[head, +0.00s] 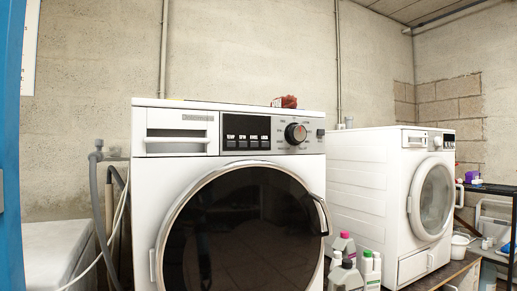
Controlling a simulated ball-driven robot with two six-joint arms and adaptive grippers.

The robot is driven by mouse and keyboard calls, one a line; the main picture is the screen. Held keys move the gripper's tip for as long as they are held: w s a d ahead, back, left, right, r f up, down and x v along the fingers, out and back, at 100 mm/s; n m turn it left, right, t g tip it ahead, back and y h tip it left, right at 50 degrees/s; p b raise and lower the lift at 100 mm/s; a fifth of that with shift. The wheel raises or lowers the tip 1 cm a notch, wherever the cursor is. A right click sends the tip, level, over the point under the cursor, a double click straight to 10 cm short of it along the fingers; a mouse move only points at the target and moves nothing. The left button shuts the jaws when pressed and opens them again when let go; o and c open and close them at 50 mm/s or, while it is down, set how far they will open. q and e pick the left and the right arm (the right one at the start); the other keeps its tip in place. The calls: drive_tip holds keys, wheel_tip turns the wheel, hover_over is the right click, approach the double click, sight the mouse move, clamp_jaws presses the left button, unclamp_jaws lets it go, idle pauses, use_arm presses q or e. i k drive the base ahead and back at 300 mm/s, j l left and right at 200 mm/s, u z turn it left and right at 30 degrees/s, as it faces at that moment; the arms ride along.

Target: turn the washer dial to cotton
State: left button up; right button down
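The white washer (228,174) stands in front of me, slightly left of centre, with its large dark round door (240,235) shut. Neither of my grippers is in the head view.
A small red object (285,102) lies on top of the washer. Several bottles (345,275) stand low to its right, before a second white washer (385,180). Grey pipes (97,185) and a hose run at the left. Open air lies before the panel.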

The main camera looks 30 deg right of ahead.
sight(297, 134)
drive_tip(key=z, duration=1.3)
